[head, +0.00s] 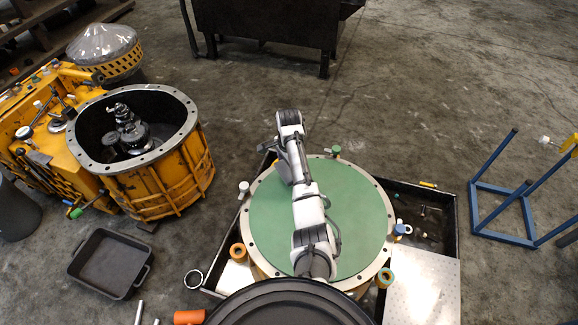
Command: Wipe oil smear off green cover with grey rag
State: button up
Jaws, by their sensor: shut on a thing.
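The green cover (358,215) is a large round plate inside a pale bolted flange ring, in the lower middle of the head view. My arm reaches across it from the near side and hides a strip down its middle. My gripper (283,172) shows only as a small dark part beside the arm, over the cover's far left edge. It is shut, and what it holds, taken to be the grey rag, cannot be made out. I cannot see an oil smear on the bare parts of the cover.
A black tray (456,222) lies around the covered housing, with a metal plate (425,290) at its right. A yellow open housing (160,180) and a black pan (110,262) are at left. A blue frame (500,192) stands at right. Open floor lies beyond.

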jog(key=shift+r, duration=0.35)
notch_tip(320, 180, up, 3)
jog(key=p, duration=0.4)
jog(key=shift+r, duration=0.1)
dwell(0.4)
